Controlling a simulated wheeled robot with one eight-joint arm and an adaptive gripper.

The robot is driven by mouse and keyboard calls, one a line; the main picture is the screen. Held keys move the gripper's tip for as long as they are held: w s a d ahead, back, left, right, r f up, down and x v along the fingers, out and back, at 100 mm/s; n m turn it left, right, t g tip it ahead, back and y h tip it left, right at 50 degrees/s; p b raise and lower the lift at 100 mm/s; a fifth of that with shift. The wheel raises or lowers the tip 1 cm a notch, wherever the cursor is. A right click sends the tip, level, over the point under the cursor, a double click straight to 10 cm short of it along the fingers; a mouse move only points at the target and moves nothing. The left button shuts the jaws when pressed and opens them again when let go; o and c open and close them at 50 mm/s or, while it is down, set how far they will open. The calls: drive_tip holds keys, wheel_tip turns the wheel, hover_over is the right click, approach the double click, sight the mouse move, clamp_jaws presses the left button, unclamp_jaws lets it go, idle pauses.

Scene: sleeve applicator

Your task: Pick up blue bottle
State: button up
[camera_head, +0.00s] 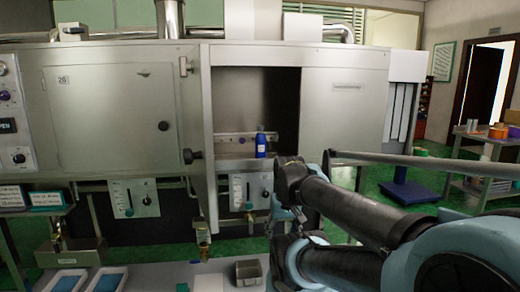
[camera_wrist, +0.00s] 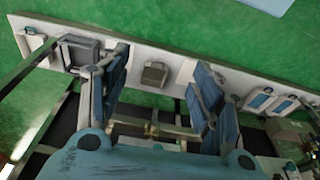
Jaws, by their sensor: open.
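The blue bottle (camera_head: 261,144) stands upright in the open recess of the steel machine, near its lower edge. It has a dark blue body and a narrower top. I cannot make it out in the wrist view. My gripper (camera_wrist: 160,78) shows in the wrist view with its two blue-padded fingers spread wide and nothing between them. It hangs above a white bench, apart from the bottle. In the head view my arm fills the lower right, and I cannot clearly pick out the fingers there.
The steel machine (camera_head: 105,115) spans the back, with a closed door left of the recess. A small grey-brown box (camera_head: 248,271) sits on the white bench (camera_head: 205,282). Trays with blue contents (camera_head: 68,283) stand at lower left. A shelf table (camera_head: 490,150) stands at far right.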

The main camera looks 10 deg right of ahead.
sight(263, 128)
drive_tip(key=w+d+r+n+y, duration=0.1)
drive_tip(key=w+d+r+n, duration=0.1)
drive_tip(key=w+r, duration=0.75)
drive_tip(key=w+d+r+n+t+y, duration=0.1)
drive_tip(key=w+d+r+n, duration=0.2)
drive_tip(key=w+r, duration=0.7)
drive_tip(key=w+d+r+n+y, duration=0.15)
drive_tip(key=w+r, duration=0.45)
drive_tip(key=w, duration=0.9)
drive_tip(key=shift+n+h, duration=0.35)
drive_tip(key=shift+n, duration=0.1)
drive_tip(key=w+a, duration=0.4)
drive_tip(key=w, duration=0.1)
drive_tip(key=w+a, duration=0.1)
drive_tip(key=w, duration=0.2)
drive_tip(key=shift+a+f, duration=0.15)
drive_tip(key=shift+a, duration=0.25)
drive_tip(key=shift+w+a+r+x, duration=0.1)
drive_tip(key=shift+w+x, duration=0.05)
drive_tip(key=shift+x, duration=0.75)
drive_tip(key=shift+w+a+r+x, duration=0.1)
drive_tip(key=shift+w+x, duration=0.05)
drive_tip(key=shift+x, duration=0.8)
drive_tip(key=shift+w+a+x, duration=0.1)
drive_tip(key=shift+w+x, duration=0.05)
drive_tip(key=shift+x, duration=0.75)
drive_tip(key=c, duration=1.4)
drive_tip(key=shift+o, duration=0.2)
